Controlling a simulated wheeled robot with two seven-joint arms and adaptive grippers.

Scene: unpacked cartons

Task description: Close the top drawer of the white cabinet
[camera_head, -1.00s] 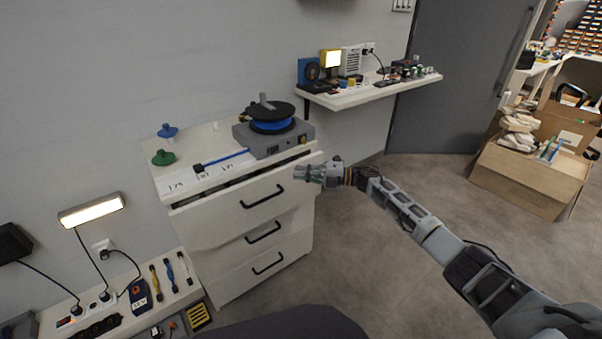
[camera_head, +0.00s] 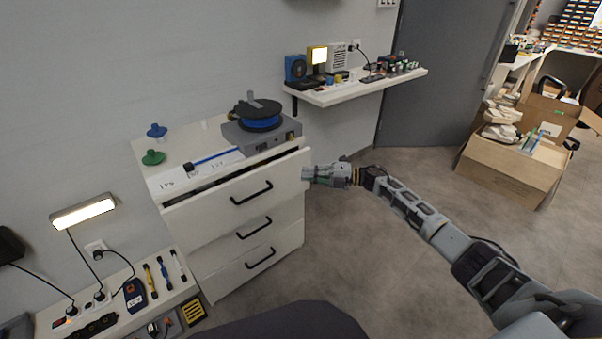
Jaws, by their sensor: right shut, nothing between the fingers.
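The white cabinet (camera_head: 209,260) stands against the wall, with three drawers with black handles. Its top drawer (camera_head: 218,207) is partly open: its front stands out from the body, and a dark gap shows behind its upper edge. The two lower drawers look shut. My right gripper (camera_head: 308,173) is shut and empty. Its fingertips are at the right end of the top drawer's front, right of the black handle (camera_head: 251,193). I cannot tell whether they touch it. My left gripper is not in view.
A grey device with a blue spool (camera_head: 258,122) and two small funnel-like pieces, blue (camera_head: 156,131) and green (camera_head: 153,157), sit on the cabinet top. A wall shelf (camera_head: 350,89) holds small devices. A low bench (camera_head: 160,293) with tools is at left. Floor right of the cabinet is clear; a carton (camera_head: 510,172) stands farther off.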

